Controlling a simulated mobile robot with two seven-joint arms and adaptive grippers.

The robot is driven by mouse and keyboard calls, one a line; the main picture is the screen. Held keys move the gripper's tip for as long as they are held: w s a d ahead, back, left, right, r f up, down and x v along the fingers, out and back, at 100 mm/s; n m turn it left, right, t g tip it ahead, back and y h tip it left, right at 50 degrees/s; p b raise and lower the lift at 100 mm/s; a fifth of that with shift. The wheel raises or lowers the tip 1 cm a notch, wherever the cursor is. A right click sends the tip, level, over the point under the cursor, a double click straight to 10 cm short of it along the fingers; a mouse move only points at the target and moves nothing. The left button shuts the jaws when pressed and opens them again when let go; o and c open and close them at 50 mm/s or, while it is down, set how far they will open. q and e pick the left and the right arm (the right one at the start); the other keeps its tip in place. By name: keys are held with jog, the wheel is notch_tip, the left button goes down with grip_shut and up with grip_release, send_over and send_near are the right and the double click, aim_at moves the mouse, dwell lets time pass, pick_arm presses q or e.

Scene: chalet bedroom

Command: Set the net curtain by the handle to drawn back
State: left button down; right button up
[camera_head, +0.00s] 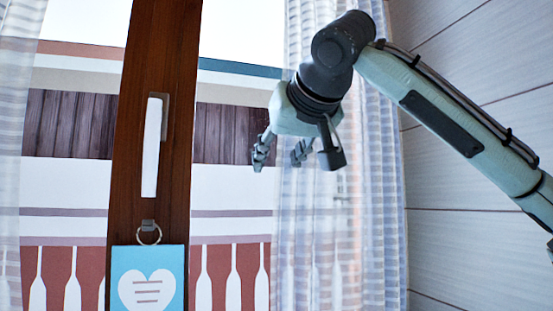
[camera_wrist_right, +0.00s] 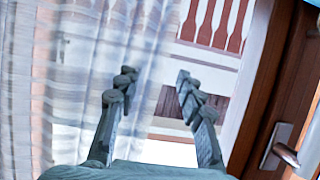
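A sheer white net curtain (camera_head: 345,225) with faint stripes hangs in folds at the right of the window, against the wall. My right gripper (camera_head: 279,158) is in front of this curtain's left edge, fingers pointing down and apart. In the right wrist view the gripper (camera_wrist_right: 157,78) is open, with the curtain (camera_wrist_right: 85,60) behind and left of its fingers. I cannot tell whether any finger touches the cloth. A white handle (camera_head: 152,147) is on the dark wooden frame, left of the gripper. A handle (camera_wrist_right: 282,150) also shows in the right wrist view. My left gripper is out of view.
Another sheer curtain (camera_head: 14,130) hangs at the far left edge. A blue sign with a white heart (camera_head: 148,283) hangs by a ring on the wooden frame (camera_head: 160,50). A pale panelled wall (camera_head: 470,235) stands to the right. Through the glass a red-and-white balcony railing shows.

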jog(key=shift+w, duration=0.15)
grip_shut()
dwell(0.4)
